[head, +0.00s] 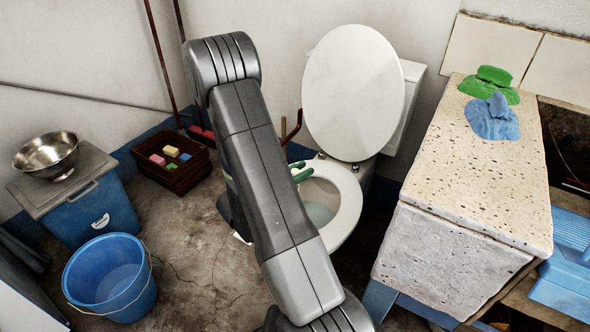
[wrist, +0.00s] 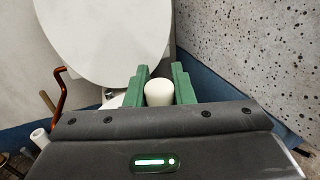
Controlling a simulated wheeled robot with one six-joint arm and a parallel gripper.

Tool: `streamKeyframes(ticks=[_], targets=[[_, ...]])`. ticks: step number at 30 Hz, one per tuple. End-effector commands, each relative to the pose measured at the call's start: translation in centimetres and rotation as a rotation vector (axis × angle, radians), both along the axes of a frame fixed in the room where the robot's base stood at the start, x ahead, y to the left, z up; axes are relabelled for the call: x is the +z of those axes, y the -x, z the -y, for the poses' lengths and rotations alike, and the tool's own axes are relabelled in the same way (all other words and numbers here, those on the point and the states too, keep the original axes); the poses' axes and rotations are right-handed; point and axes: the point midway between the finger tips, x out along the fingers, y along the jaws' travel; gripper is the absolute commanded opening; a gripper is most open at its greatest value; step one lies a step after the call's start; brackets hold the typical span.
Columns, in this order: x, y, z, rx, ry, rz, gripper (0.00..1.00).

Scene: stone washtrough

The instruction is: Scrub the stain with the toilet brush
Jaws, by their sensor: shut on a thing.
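My gripper (head: 300,171) is over the back left part of the toilet bowl (head: 349,205), partly hidden by my arm. In the wrist view, its green fingers (wrist: 160,72) are shut on a white, round-topped cylinder, which looks like the end of the toilet brush handle (wrist: 158,93). The brush's lower part and bristles are hidden in both views. The toilet's white lid (head: 354,92) is raised, and it also fills the upper left of the wrist view (wrist: 110,38). The bowl's inside is pale, with water in it. I cannot make out a stain.
A speckled stone trough (head: 440,185) with green and blue cloths (head: 491,117) stands close on the right. On the left are a blue bucket (head: 110,280), a blue bin (head: 95,215) with a metal bowl (head: 47,153), and a brown crate (head: 160,182). Some cracked floor between is clear.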

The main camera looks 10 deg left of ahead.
Motion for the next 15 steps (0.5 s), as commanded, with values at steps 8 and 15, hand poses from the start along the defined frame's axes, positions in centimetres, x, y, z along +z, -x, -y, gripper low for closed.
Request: streamKeyframes(ticks=[8,15], targets=[[-0.05,0.29,0.68,0.001,0.001,-0.002,0.0],[-0.04,0.07,0.77,0.0,0.001,-0.002,0.0]])
